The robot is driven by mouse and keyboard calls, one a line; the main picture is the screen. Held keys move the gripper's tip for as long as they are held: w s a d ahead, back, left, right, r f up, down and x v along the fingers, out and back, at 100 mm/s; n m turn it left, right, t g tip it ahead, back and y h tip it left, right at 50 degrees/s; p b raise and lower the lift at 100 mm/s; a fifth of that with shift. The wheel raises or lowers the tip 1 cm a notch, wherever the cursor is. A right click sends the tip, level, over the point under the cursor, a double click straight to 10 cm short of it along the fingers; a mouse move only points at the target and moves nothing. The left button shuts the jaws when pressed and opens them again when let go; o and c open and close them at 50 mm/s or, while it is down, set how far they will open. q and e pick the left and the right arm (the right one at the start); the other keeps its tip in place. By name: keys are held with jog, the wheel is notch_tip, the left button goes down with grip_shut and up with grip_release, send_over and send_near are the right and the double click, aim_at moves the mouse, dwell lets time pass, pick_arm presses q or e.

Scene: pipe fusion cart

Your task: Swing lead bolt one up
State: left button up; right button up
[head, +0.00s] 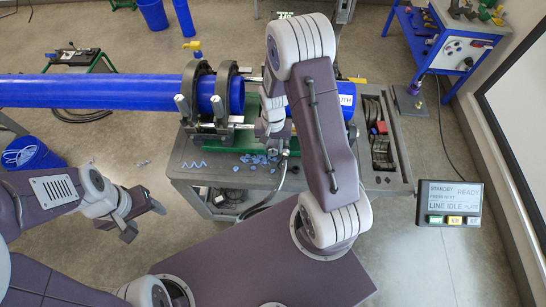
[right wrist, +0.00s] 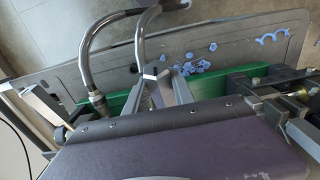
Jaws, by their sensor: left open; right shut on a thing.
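The blue pipe (head: 110,91) runs in from the left into two dark ring clamps (head: 190,88) on the fusion machine. Light grey swing bolts (head: 183,106) stand at the front of these clamps. Another blue pipe end (head: 347,100) shows to the right of my right arm. My right gripper (head: 272,131) is low at the machine's front, right of the ring clamps. It also shows in the right wrist view (right wrist: 165,82), shut on a small grey part that looks like a bolt and is mostly hidden. I cannot tell its number. My left gripper (head: 138,217) is open and empty, left of the cart.
Blue shavings (head: 258,160) lie on the grey cart top (head: 195,176); they also show in the right wrist view (right wrist: 195,65). Bent hoses (right wrist: 120,22) rise close beside my right gripper. A status panel (head: 449,203) stands at the right. Floor between my left gripper and the cart is clear.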

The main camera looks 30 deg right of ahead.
jog(key=shift+w+d+r+p, duration=0.15)
jog(key=shift+w+r+p, duration=0.1)
jog(key=shift+r+p, duration=0.25)
jog(key=shift+w+d+r+p, duration=0.1)
jog(key=shift+w+r+p, duration=0.1)
jog(key=shift+r+p, duration=0.25)
jog(key=shift+w, duration=0.1)
jog(key=shift+r, duration=0.1)
jog(key=shift+w+d+r+p, duration=0.25)
jog(key=shift+w+r+p, duration=0.1)
jog(key=shift+r+p, duration=0.15)
jog(key=shift+w+d+r+p, duration=0.2)
jog(key=shift+w+r+p, duration=0.15)
jog(key=shift+r, duration=0.1)
